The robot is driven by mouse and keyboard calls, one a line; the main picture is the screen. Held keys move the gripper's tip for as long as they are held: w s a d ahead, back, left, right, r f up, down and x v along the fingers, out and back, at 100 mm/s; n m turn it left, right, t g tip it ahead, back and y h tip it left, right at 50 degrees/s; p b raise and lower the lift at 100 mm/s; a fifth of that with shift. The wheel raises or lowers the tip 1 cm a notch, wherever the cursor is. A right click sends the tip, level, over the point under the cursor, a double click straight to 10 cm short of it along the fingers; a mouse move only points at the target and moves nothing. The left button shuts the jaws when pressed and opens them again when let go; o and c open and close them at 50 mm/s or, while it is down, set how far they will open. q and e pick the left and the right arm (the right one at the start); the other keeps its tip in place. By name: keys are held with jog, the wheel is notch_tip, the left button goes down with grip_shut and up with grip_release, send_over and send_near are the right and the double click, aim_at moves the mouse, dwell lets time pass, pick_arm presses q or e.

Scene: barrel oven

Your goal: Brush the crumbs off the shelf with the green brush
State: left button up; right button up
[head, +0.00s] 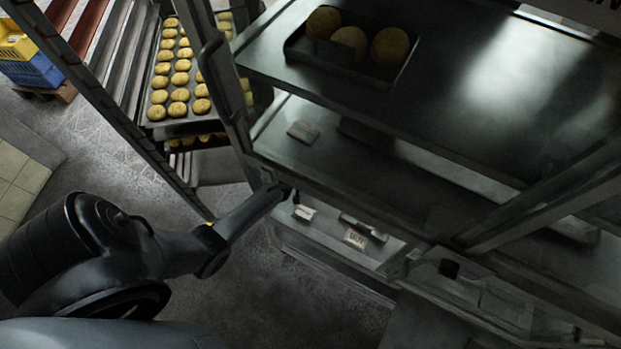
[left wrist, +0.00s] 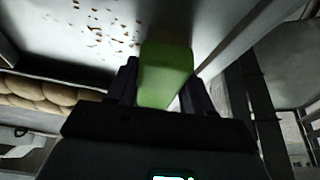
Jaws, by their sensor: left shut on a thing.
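In the left wrist view, my left gripper (left wrist: 161,82) is shut on the green brush (left wrist: 166,62), with a dark finger on each side of it. The bristles cannot be made out. Brown crumbs (left wrist: 96,28) lie scattered on a pale shelf surface (left wrist: 62,22), to the left of the brush and beyond it. In the head view, my left arm reaches from the left to the front edge of the metal rack's shelves (head: 350,170). The brush and the crumbs cannot be made out there. My right gripper is in neither view.
A dark tray with three round buns (head: 350,40) sits on the upper shelf. A rack of trays with many rolls (head: 180,85) stands behind my left arm. Yellow and blue crates (head: 30,65) are at the far left. Round loaves (left wrist: 40,90) show in the left wrist view.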

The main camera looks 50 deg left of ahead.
pick_arm(q)
jog(key=shift+s+p, duration=0.2)
jog(key=shift+p, duration=0.15)
jog(key=shift+w+d+r+p, duration=0.15)
jog(key=shift+w+d, duration=0.3)
jog(key=shift+d, duration=0.5)
jog(key=shift+w+d+p, duration=0.25)
jog(key=shift+w+d, duration=0.15)
jog(key=shift+d, duration=0.5)
jog(key=shift+w+d, duration=0.3)
jog(key=shift+d, duration=0.35)
jog(key=shift+w+d, duration=0.25)
jog(key=shift+d, duration=0.35)
jog(key=shift+w+d, duration=0.3)
jog(key=shift+d, duration=0.35)
